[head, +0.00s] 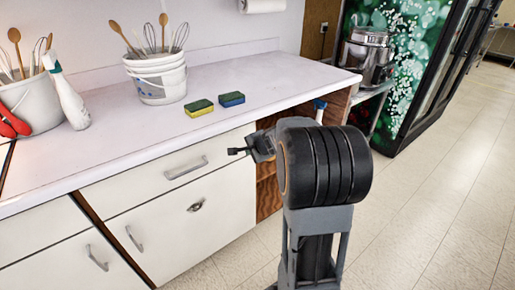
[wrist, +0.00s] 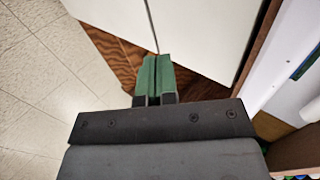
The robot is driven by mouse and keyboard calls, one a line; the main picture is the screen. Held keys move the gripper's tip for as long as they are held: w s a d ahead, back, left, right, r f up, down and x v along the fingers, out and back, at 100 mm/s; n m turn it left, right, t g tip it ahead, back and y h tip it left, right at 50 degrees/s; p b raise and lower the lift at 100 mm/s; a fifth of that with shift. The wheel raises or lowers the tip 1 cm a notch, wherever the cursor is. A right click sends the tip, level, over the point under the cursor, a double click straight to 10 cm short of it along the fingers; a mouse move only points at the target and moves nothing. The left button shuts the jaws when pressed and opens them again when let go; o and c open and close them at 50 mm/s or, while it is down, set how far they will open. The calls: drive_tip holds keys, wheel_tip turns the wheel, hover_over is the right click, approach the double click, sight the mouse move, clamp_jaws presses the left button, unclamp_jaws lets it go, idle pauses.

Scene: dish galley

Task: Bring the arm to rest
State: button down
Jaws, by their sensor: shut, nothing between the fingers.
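My gripper (head: 236,151) is in front of the counter's right end in the head view, with my arm folded up behind it. Its fingers point left toward the cabinet front and look apart from it. In the wrist view the two green finger pads of my gripper (wrist: 154,80) lie side by side, pressed together with nothing between them. Beyond them are the white cabinet door and a strip of brown wood.
The white counter (head: 120,135) carries two sponges (head: 199,108) (head: 232,99), a bucket of utensils (head: 158,80), another bucket (head: 35,105) and a spray bottle (head: 66,95). A steel pot (head: 367,58) stands right of the counter. The tiled floor (head: 450,200) at right is clear.

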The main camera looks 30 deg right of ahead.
drive_tip(key=s+a+r+n+g+y+p, duration=0.1)
drive_tip(key=s+a+r+n+g+p, duration=0.3)
drive_tip(key=s, duration=0.4)
drive_tip(key=s+a+r+n+g+p, duration=0.1)
drive_tip(key=s+a+r+n+p, duration=0.2)
drive_tip(key=s+a+n+p, duration=0.25)
drive_tip(key=s+a+r+n+p, duration=0.3)
drive_tip(key=s+r+n+p, duration=0.1)
drive_tip(key=r, duration=0.3)
drive_tip(key=s+a+r+n+h+p, duration=0.1)
drive_tip(key=s+a+r+n+p, duration=0.2)
drive_tip(key=r, duration=0.4)
drive_tip(key=shift+s+a+n+g+h+p, duration=0.35)
drive_tip(key=shift+s+a+g+p, duration=0.1)
drive_tip(key=shift+s+p, duration=0.7)
